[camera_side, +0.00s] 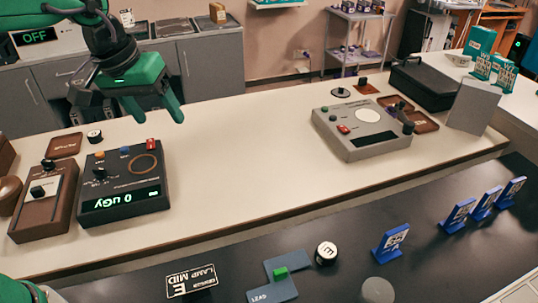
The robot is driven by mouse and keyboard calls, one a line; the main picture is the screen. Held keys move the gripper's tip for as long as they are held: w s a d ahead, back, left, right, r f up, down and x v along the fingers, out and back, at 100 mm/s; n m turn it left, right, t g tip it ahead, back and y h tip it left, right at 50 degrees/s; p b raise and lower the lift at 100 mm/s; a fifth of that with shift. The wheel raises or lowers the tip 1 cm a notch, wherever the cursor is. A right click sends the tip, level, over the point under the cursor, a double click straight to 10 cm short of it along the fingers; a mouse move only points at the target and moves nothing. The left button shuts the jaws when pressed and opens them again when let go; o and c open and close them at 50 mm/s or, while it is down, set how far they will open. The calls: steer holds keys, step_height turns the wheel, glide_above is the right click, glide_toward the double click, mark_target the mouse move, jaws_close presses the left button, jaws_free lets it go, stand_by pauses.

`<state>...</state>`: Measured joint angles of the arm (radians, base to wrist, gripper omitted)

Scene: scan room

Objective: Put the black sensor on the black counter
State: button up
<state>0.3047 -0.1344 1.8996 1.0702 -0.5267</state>
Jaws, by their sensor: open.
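My green gripper (156,108) is open and empty, held above the left part of the cream bench, behind the dark meter. Several small black items could be the black sensor, and I cannot tell which it is. A small black cylinder with a white top (94,136) stands on the bench left of the gripper. A round black piece (341,92) sits at the bench's back right. A black cylinder with a white top marked E (326,252) stands on the black counter (430,268) in the foreground.
A dark meter (124,185) reading 0 uGy and a brown box (44,203) stand at left. A grey instrument (362,129) and black case (423,84) are at right. The cream bench's middle is clear. Blue stands (391,241) and a blue-grey plate (277,278) occupy the counter.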

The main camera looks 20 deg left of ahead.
steer(key=s+a+f+m+t+y, duration=0.1)
steer(key=s+a+f, duration=0.4)
steer(key=s+a, duration=0.6)
steer(key=shift+s+a+f+m+t, duration=0.2)
steer(key=shift+s+m+t, duration=0.5)
steer(key=shift+s, duration=0.85)
